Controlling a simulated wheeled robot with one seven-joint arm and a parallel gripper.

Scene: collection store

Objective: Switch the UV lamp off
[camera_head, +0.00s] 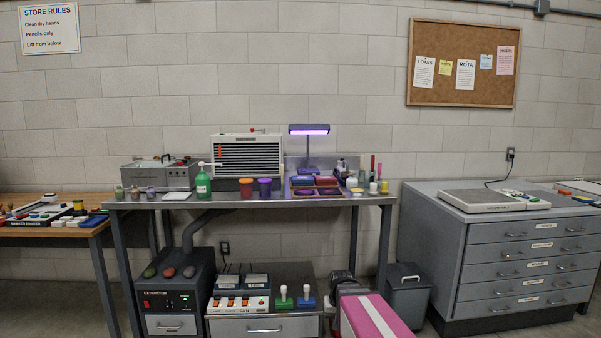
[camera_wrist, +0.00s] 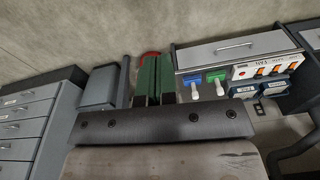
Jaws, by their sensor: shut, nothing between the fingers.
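The UV lamp (camera_head: 309,130) stands on the steel bench and glows violet. Below the bench, a white switch panel (camera_head: 240,304) carries several orange-red rocker switches; one label seems to read FAN, the others are too small to read. It also shows in the wrist view (camera_wrist: 265,67), turned upside down. Right of it in the head view are a green lever switch (camera_head: 283,301) and a blue lever switch (camera_head: 306,302), both with white handles. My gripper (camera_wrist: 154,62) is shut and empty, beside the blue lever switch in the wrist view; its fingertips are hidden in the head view.
The extractor box (camera_head: 172,299) stands left of the switch cabinet (camera_head: 265,328). A grey bin (camera_head: 408,290) and a drawer cabinet (camera_head: 530,265) stand to the right. The steel bench top (camera_head: 215,202) above is crowded with jars and bottles. A red rounded thing shows partly behind my fingers.

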